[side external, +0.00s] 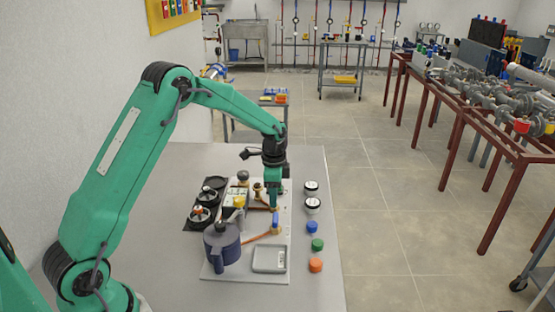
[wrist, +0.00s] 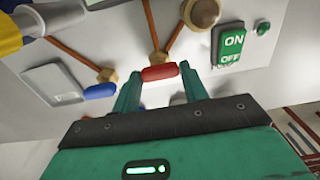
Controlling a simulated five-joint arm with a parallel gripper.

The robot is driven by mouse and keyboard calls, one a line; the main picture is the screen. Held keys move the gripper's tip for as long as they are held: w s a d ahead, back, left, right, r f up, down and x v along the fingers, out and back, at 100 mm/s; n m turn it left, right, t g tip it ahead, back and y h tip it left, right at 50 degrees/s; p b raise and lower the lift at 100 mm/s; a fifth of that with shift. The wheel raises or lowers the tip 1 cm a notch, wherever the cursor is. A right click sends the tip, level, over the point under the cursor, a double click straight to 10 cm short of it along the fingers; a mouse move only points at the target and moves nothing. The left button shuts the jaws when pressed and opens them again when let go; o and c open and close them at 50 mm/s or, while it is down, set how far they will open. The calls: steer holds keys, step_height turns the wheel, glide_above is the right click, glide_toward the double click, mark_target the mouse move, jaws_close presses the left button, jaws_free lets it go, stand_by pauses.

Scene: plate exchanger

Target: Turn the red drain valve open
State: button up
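The red drain valve handle (wrist: 159,72) shows in the wrist view as a short red bar on a brass body (wrist: 158,58), with copper pipes running up from it. It lies crosswise between my two teal fingertips. My gripper (wrist: 160,78) is open, with one finger at each end of the handle; I cannot tell whether they touch it. In the side external view my gripper (side external: 274,202) points down at the white panel (side external: 218,274), and the red handle is hidden or too small to make out there.
A blue valve handle (wrist: 100,91) sits left of the red one. A green ON/OFF switch (wrist: 230,45) is to the right. A dark blue pot (side external: 222,247), a grey tray (side external: 269,259) and colored caps (side external: 317,245) stand nearby.

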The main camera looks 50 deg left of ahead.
steer(key=shift+n, duration=0.3)
steer(key=n, duration=0.8)
steer(key=shift+n, duration=0.3)
steer(key=n, duration=0.4)
steer(key=shift+n, duration=2.4)
steer(key=o, duration=1)
steer(key=shift+r, duration=0.1)
